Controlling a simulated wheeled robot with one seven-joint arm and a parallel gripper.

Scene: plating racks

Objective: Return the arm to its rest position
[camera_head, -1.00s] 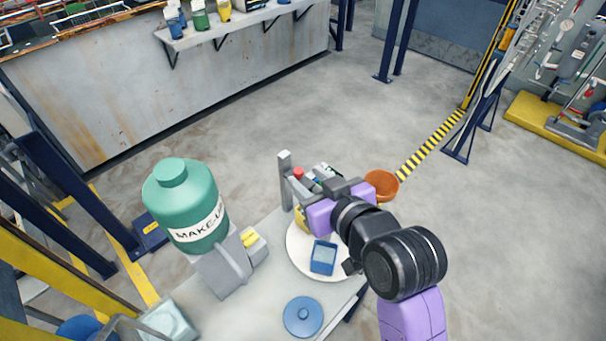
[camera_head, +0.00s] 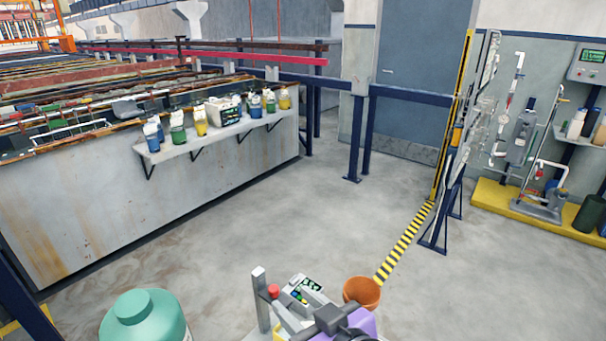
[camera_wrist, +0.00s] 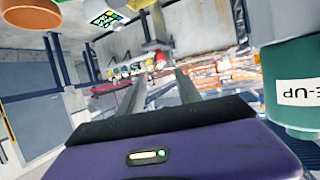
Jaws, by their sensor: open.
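My gripper shows in the wrist view (camera_wrist: 158,82) as two long grey fingers standing apart with nothing between them. Its body is purple with a black edge and a small lit indicator. In the head view, the black and purple end of my arm is at the bottom edge, beside the small display device, and the rest of the arm is cut off. The green make-up drum (camera_head: 144,320) stands to the left of it, and shows at the right of the wrist view (camera_wrist: 291,85).
A grey post (camera_head: 261,298), a red knob (camera_head: 273,291), a small display device (camera_head: 302,290) and an orange-brown bowl (camera_head: 361,292) are close to my arm. A tank with a shelf (camera_head: 215,136) of several bottles stands farther back. The floor (camera_head: 300,225) between is clear.

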